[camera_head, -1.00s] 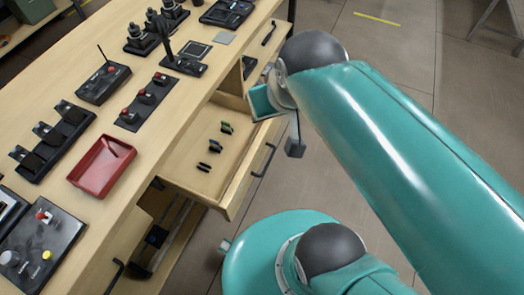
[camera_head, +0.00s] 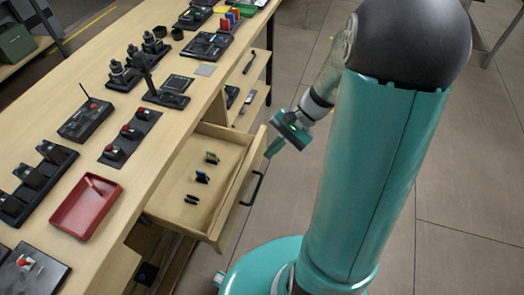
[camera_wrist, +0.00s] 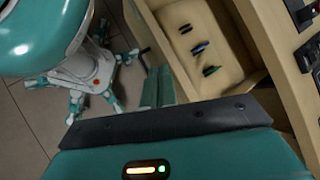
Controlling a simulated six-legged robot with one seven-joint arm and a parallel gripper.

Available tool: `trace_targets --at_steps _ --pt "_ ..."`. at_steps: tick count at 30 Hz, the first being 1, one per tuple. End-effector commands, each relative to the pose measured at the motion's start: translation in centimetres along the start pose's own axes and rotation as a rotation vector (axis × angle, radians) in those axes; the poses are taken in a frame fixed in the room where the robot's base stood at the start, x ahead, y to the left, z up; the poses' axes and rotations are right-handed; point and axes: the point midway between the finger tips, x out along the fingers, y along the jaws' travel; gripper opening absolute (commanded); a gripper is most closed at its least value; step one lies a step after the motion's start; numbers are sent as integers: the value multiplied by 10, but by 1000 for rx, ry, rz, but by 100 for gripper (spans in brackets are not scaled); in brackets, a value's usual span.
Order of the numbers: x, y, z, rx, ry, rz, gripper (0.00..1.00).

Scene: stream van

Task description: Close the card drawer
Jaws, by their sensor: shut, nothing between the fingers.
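The card drawer (camera_head: 224,153) is a pale wooden drawer pulled out from the workbench's right side. Several small dark and coloured items lie on its floor. Its dark bar handle (camera_head: 252,190) is on the front panel. My gripper (camera_head: 270,151) is beside the far end of that front panel, on the outer side, with its fingers together and empty. Whether it touches the panel cannot be told.
A red tray (camera_head: 60,215) and several control panels stand on the workbench top (camera_head: 150,165). Other compartments (camera_head: 258,85) are open beyond the drawer, and a dark cavity (camera_head: 150,240) lies below it. The tiled floor (camera_head: 440,220) at right is clear.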

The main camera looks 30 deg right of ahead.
Motion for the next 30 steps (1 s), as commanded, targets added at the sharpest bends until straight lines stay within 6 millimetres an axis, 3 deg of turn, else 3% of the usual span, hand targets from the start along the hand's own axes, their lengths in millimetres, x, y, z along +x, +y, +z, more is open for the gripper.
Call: trace_targets --at_steps 11,21,26,30 --pt "21 46 -91 407 -271 -379 0" --pt "45 107 -166 719 -472 -785 0" --pt "54 129 -187 805 -524 -922 0" --pt "57 134 -193 828 -540 -963 0"
